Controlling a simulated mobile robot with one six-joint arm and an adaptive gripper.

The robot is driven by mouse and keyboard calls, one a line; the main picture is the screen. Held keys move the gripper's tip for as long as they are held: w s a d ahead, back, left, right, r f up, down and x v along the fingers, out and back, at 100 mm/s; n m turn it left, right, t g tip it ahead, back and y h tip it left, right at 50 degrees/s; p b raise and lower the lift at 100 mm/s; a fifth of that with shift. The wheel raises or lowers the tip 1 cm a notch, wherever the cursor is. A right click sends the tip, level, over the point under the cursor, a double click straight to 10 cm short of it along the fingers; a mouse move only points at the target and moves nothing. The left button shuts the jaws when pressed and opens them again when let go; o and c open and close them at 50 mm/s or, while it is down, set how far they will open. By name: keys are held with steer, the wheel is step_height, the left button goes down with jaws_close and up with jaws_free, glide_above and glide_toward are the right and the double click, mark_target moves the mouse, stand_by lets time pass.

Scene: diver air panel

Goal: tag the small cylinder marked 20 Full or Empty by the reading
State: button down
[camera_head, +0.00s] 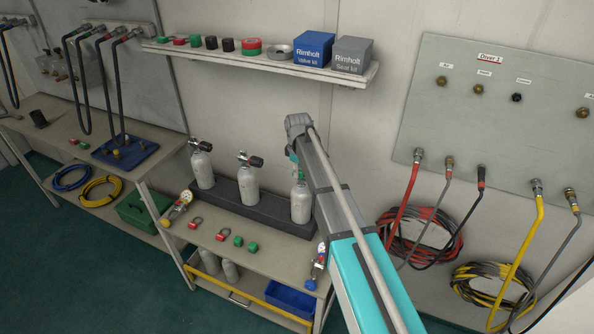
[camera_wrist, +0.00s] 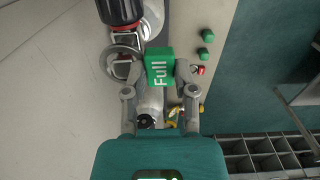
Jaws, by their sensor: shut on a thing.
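Three small grey cylinders stand upright in a dark rack (camera_head: 240,205) on the bench: left (camera_head: 202,168), middle (camera_head: 249,182) and right (camera_head: 300,205). Their markings are too small to read, so I cannot tell which is 20. In the wrist view my gripper (camera_wrist: 162,70) is shut on a green Full tag (camera_wrist: 160,70), its word facing the camera. In the head view my gripper is at the right cylinder's top, largely hidden by my arm. I cannot tell whether the tag touches the cylinder. Two red tags (camera_head: 195,222) and two green tags (camera_head: 245,244) lie on the bench.
One gauge (camera_head: 179,207) lies at the bench's left end, another (camera_head: 318,265) at its right. Their readings are illegible. A shelf (camera_head: 270,67) with boxes hangs behind. The panel (camera_head: 510,130) with hoses stands to the right. A blue bin (camera_head: 291,298) is below.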

steer(key=shift+f+b, duration=0.85)
steer(key=shift+f, duration=0.05)
stand_by(1.3)
steer(key=shift+c, duration=1.7)
jaws_free()
steer(key=shift+r, duration=0.15)
